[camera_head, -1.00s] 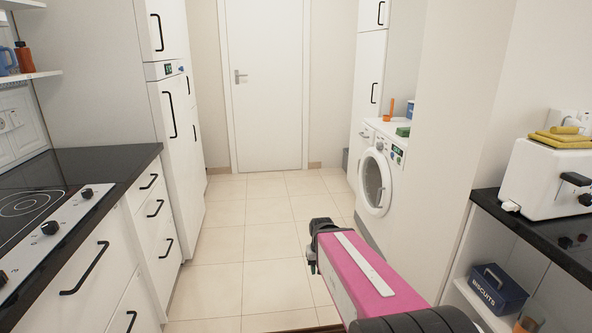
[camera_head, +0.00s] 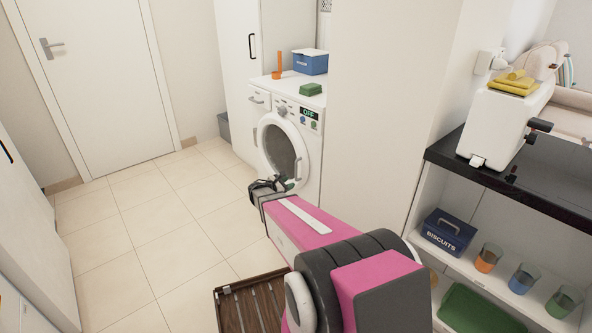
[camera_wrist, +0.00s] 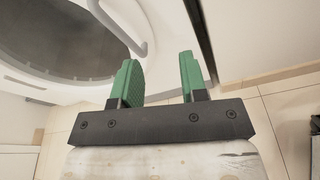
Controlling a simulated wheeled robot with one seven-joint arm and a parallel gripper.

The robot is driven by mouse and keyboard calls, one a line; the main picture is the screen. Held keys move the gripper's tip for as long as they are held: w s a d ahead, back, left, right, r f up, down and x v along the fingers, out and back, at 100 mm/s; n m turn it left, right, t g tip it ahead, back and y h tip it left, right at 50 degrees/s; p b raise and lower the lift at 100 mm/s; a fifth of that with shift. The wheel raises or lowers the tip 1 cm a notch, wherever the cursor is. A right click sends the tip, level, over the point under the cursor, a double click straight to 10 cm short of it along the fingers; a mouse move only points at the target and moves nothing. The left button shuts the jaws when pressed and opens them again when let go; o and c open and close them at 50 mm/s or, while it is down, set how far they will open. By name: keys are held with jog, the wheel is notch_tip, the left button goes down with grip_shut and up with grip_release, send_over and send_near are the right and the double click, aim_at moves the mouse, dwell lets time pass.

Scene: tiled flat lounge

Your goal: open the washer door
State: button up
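The white front-loading washer (camera_head: 312,98) stands against the wall in the head view. Its round door (camera_head: 278,148) has dark glass and a white ring, and looks shut. In the wrist view the door glass (camera_wrist: 62,42) fills the upper left, and the white door handle (camera_wrist: 137,48) lies close to the left fingertip. My gripper (camera_head: 268,187) is low in front of the door in the head view. In the wrist view its green fingers (camera_wrist: 158,62) are apart with nothing held between them. I cannot tell whether a finger touches the handle.
A green sponge (camera_head: 311,89), blue box (camera_head: 310,62) and orange item (camera_head: 277,66) are on the washer. A wall panel (camera_head: 375,110) stands to its right. A shelf unit with a toaster (camera_head: 503,122) is farther right. Tiled floor (camera_head: 150,235) is clear to the left.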

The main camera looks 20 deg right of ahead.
jog(key=w+n+t+h, duration=0.1)
jog(key=w+n+t, duration=0.2)
jog(key=w+n, duration=0.2)
send_over(296, 178)
jog(key=shift+w+d+f, duration=0.15)
jog(key=shift+w+f, duration=0.1)
jog(key=shift+w, duration=0.1)
grip_shut()
